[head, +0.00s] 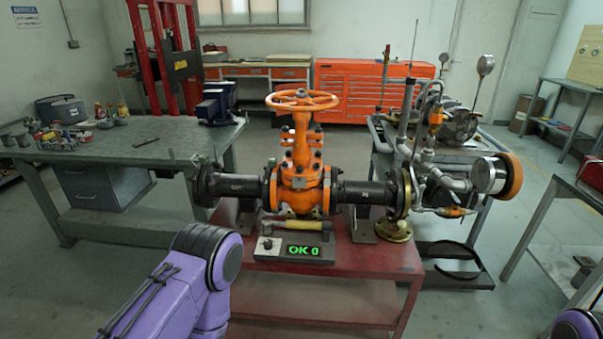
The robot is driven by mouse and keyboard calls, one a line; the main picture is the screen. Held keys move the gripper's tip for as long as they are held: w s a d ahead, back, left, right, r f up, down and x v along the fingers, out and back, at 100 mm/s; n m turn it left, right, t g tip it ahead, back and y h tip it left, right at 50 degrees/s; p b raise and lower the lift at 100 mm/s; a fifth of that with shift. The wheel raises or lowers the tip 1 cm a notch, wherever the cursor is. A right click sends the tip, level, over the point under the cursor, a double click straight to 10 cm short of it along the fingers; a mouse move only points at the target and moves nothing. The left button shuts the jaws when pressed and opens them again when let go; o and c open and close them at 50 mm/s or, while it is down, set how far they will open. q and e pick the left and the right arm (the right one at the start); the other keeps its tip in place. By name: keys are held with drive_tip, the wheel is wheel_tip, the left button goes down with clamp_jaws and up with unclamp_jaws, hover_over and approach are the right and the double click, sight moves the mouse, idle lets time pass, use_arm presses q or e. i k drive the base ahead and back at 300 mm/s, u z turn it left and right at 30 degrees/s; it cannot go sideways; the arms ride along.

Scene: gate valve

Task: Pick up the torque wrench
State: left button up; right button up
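A tool with a pale yellow grip (303,226), which looks like the torque wrench, lies across the red cart below the orange gate valve (300,178). Nothing of mine touches the tool.
The valve and its dark flanged pipes stand above the red cart (330,312). A green workbench (130,150) with small items stands left. Open floor lies between them.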

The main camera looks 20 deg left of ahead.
sight(266, 224)
drive_tip(key=k, duration=0.5)
drive_tip(key=z, duration=0.7)
drive_tip(key=i, duration=1.35)
drive_tip(key=u, duration=0.35)
